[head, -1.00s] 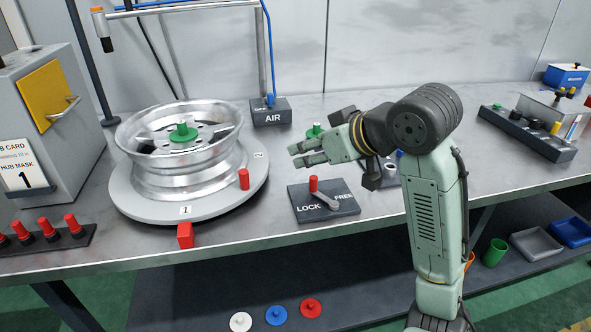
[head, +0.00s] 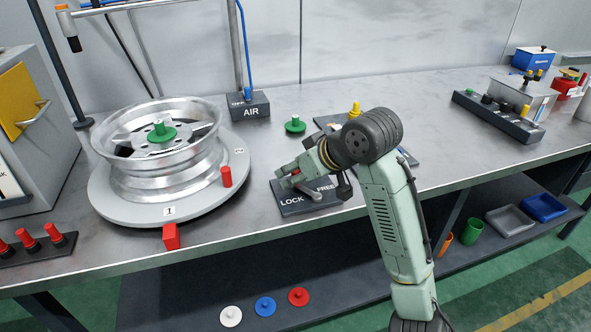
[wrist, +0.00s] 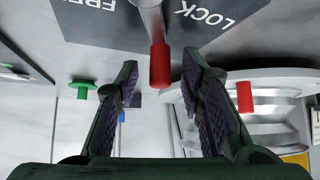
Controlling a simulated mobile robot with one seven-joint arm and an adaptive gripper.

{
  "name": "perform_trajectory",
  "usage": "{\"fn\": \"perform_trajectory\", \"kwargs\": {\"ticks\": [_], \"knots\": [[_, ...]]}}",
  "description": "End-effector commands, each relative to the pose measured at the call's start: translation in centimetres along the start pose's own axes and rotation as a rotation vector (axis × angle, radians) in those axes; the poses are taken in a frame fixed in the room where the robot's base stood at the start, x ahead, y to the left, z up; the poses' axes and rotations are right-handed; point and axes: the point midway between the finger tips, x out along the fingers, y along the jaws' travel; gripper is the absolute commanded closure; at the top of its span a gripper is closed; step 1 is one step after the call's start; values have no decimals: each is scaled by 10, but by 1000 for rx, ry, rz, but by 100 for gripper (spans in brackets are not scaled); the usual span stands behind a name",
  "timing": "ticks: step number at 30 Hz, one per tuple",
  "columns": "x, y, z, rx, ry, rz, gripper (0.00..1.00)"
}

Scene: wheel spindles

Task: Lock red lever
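The red lever handle (wrist: 160,65) stands between the two fingers of my gripper (wrist: 162,72) in the wrist view. The fingers are open, with a gap on each side of it. In the head view my gripper (head: 287,177) is over the dark LOCK/FREE plate (head: 288,209) and largely hides the red handle. The grey lever arm (head: 318,190) shows partly beside the gripper. In the wrist view the lever arm (wrist: 150,18) runs between the FREE and LOCK words on the plate (wrist: 112,25).
A silver wheel (head: 160,180) sits on a round grey turntable (head: 110,205) left of the plate, with a red peg (head: 226,176) and red block (head: 171,236) near it. A green knob (head: 295,125) and the AIR box (head: 249,105) stand behind.

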Motion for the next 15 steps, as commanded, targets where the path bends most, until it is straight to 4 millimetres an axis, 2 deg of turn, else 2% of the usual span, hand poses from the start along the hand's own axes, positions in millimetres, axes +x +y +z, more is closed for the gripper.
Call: {"fn": "perform_trajectory", "kwargs": {"ticks": [9, 15], "knots": [[3, 0, 0, 0, 1, 1, 65], [3, 0, 0, 0, 1, 1, 78]]}}
